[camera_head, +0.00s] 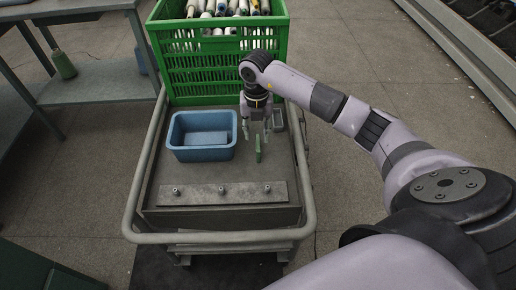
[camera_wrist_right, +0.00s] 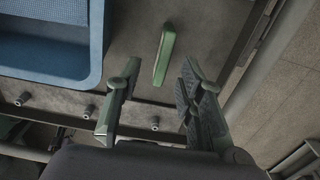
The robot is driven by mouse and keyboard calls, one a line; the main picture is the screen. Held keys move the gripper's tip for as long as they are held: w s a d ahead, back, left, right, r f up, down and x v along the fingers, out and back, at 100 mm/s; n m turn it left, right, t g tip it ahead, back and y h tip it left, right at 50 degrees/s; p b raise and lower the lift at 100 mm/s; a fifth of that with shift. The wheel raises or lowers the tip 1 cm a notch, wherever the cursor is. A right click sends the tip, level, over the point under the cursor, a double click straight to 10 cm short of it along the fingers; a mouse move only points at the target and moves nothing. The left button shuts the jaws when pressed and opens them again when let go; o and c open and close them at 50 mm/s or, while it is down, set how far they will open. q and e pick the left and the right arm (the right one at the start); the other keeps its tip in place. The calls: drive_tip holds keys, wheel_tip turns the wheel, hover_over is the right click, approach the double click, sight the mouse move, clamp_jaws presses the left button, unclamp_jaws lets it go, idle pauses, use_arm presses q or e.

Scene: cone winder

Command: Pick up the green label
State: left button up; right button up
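The green label (camera_head: 258,148) is a small, thin green piece on the grey cart top (camera_head: 163,191), to the right of the blue bin. It also shows in the right wrist view (camera_wrist_right: 164,56), beyond the fingertips. My right gripper (camera_head: 256,131) is above the cart top, just behind the label in the head view, with its fingers apart and empty. In the right wrist view the open fingers (camera_wrist_right: 158,85) frame a gap, and the label lies ahead of that gap, apart from both fingers. My left gripper is in neither view.
A blue bin (camera_head: 181,147) stands left of the label. A green crate (camera_head: 170,62) holding several cones stands behind. A metal strip with pegs (camera_head: 222,193) lies at the front. A small grey tray (camera_head: 279,119) sits behind right. The cart rail (camera_head: 308,190) borders the right side.

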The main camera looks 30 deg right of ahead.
sight(258, 142)
drive_tip(key=f, duration=0.5)
drive_tip(key=shift+s+d+f+b, duration=0.15)
drive_tip(key=shift+d+f+b, duration=0.05)
drive_tip(key=shift+f+b, duration=0.2)
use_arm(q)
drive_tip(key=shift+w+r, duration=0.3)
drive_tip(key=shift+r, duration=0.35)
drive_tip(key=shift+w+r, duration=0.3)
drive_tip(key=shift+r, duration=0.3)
use_arm(e)
drive_tip(key=shift+c, duration=0.5)
drive_tip(key=shift+r, duration=0.1)
clamp_jaws()
